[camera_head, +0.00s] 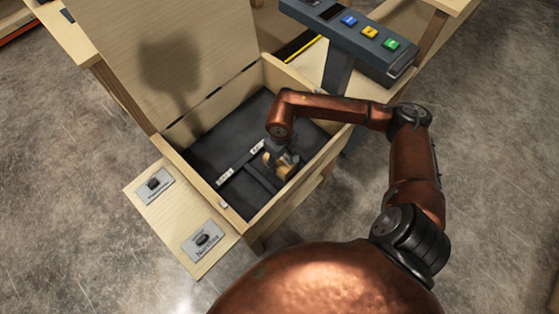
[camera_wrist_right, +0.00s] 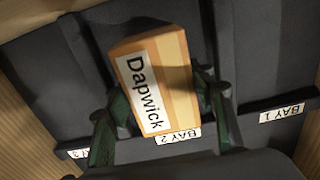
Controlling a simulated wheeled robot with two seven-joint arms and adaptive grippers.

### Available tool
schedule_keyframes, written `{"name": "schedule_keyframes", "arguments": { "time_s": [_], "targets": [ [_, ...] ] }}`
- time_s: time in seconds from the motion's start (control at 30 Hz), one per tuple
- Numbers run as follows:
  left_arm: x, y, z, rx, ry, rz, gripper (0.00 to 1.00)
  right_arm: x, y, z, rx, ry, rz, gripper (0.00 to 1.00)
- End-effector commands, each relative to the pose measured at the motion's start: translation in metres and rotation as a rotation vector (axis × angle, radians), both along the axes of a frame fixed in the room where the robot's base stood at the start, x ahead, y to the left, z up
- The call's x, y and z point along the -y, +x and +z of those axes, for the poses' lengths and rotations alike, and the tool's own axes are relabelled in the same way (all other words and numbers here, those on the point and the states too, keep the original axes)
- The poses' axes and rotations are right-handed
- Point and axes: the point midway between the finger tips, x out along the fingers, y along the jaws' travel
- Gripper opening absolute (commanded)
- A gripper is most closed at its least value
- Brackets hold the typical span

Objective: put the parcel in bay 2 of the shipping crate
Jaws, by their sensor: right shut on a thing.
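The parcel (camera_wrist_right: 183,75) is a tan box with a lighter stripe and a white label reading "Dapwick". My right gripper (camera_wrist_right: 160,100) is shut on it, one finger at each side. In the head view the parcel (camera_head: 285,168) and the right gripper (camera_head: 276,157) are inside the open wooden shipping crate (camera_head: 302,180). In the wrist view the parcel is over the middle compartment, tilted in the picture, beside the "BAY 2" tag (camera_wrist_right: 178,136). Whether it touches the floor I cannot tell. My left gripper is not in view.
A "BAY 1" tag (camera_wrist_right: 287,112) is at the right and a partly hidden bay 3 tag (camera_wrist_right: 78,153) at the left. Dark dividers separate the bays. The crate's lid (camera_head: 180,50) stands open. A console (camera_head: 350,38) with coloured buttons is behind. A side shelf (camera_head: 175,215) holds two labelled plates.

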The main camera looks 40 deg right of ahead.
Motion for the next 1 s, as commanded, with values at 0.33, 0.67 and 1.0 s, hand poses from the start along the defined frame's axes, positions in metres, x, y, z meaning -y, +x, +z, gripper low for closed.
{"name": "schedule_keyframes", "arguments": {
  "time_s": [0.33, 0.67, 1.0],
  "targets": [
    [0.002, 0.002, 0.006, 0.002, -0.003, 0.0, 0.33, 0.0, 0.0, -0.002, 0.0, 0.0, 0.0, 0.55],
    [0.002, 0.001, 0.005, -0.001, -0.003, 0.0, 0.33, 0.0, 0.0, -0.002, 0.0, 0.0, 0.0, 0.68],
    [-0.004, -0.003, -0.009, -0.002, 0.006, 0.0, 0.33, 0.001, 0.001, 0.013, 0.004, -0.002, 0.0, 0.68]
  ]
}}
